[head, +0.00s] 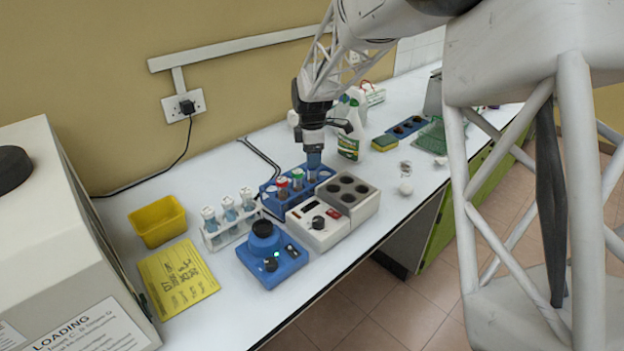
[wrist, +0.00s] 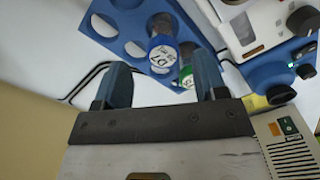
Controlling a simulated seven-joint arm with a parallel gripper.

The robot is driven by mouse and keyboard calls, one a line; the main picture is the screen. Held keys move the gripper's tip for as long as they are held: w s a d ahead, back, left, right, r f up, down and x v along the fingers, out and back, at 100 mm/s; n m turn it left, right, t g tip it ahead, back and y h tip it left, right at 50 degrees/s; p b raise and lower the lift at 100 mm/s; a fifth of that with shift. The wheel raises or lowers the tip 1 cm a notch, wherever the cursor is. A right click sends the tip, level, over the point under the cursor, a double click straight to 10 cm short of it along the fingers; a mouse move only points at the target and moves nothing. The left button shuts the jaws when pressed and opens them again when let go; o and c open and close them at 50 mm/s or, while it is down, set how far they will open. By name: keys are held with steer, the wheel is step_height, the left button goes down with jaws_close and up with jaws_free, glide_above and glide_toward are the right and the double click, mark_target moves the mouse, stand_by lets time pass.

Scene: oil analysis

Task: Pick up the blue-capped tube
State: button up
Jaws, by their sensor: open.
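The blue-capped tube (wrist: 163,56) stands in the blue rack (wrist: 124,45) in the wrist view, with a marked white cap top. My gripper (wrist: 163,80) is open, and its two blue fingers lie to the left and right of the cap in that view. I cannot tell whether they touch it. In the head view my gripper (head: 313,158) points down over the right end of the blue rack (head: 270,202). There the fingers hide the blue cap. A green-capped tube (wrist: 187,77) stands close beside, near the right finger. A red-capped tube (head: 282,183) stands farther left in the rack.
In front of the rack are a white heating block (head: 322,226) and a blue stirrer (head: 275,262). A white rack (head: 231,233) of pale-capped tubes and a yellow bin (head: 157,220) stand left.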

mark_target(312, 171)
steer(key=shift+f, duration=0.55)
steer(key=shift+s+f, duration=0.15)
steer(key=shift+f, duration=2.45)
steer(key=c, duration=1)
steer(key=shift+r, duration=0.15)
steer(key=shift+r, duration=4.9)
